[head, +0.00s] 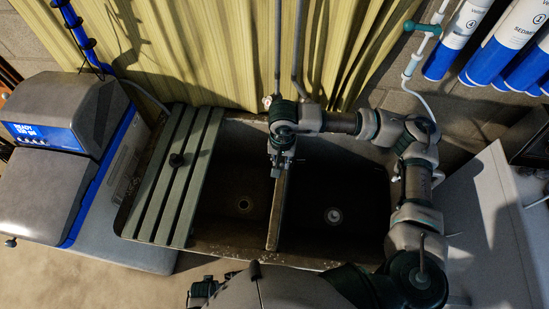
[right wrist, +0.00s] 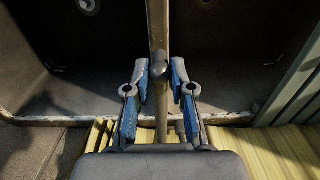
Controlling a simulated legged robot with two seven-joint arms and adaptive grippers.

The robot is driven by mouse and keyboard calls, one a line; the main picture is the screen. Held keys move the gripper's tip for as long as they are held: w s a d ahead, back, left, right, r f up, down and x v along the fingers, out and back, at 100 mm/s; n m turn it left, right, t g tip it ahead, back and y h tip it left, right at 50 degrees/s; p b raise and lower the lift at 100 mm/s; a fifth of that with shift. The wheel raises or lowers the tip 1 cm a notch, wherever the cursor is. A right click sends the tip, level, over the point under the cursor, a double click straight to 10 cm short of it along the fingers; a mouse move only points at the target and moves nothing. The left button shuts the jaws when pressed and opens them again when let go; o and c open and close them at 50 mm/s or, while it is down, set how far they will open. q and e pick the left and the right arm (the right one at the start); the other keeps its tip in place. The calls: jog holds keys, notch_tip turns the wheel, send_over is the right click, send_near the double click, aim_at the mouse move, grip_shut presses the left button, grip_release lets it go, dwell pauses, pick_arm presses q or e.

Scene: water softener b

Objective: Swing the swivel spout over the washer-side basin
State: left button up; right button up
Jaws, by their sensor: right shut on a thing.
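The double sink has a left basin (head: 235,200) and a right, washer-side basin (head: 345,190), parted by a divider (head: 273,228). My right gripper (head: 281,160) is at the back end of the divider. In the right wrist view the swivel spout (right wrist: 161,112) is a thin pipe between the fingers of my right gripper (right wrist: 159,88), which is shut on it. The spout's rounded tip (right wrist: 158,70) lies in line with the divider (right wrist: 158,25), over neither basin clearly. In the head view my gripper mostly hides the spout. A dark part at the bottom may be my left gripper (head: 204,289).
A slatted board (head: 190,165) covers the sink's left end. The grey and blue softener (head: 60,160) stands left, a white cabinet-like appliance (head: 480,225) right. A yellow curtain (head: 215,50) hangs behind. Blue and white filter cartridges (head: 500,45) are on the right wall. Both basins look empty.

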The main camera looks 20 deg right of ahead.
jog(key=shift+s+d, duration=0.2)
jog(key=shift+d, duration=0.1)
jog(key=shift+s+d+b, duration=0.2)
jog(key=shift+d, duration=0.6)
jog(key=shift+s+d+b, duration=0.15)
jog(key=shift+d+b, duration=0.1)
jog(key=shift+d, duration=0.6)
jog(key=shift+s+d+b, duration=0.2)
jog(key=shift+d, duration=0.6)
jog(key=shift+o, duration=0.2)
jog(key=shift+d, duration=0.85)
jog(key=shift+o, duration=0.3)
jog(key=shift+w+d+b, duration=0.15)
jog(key=shift+d+b, duration=0.25)
jog(key=shift+d, duration=0.5)
jog(key=shift+w+d+b, duration=0.1)
jog(key=shift+d+b, duration=0.25)
jog(key=shift+d, duration=0.5)
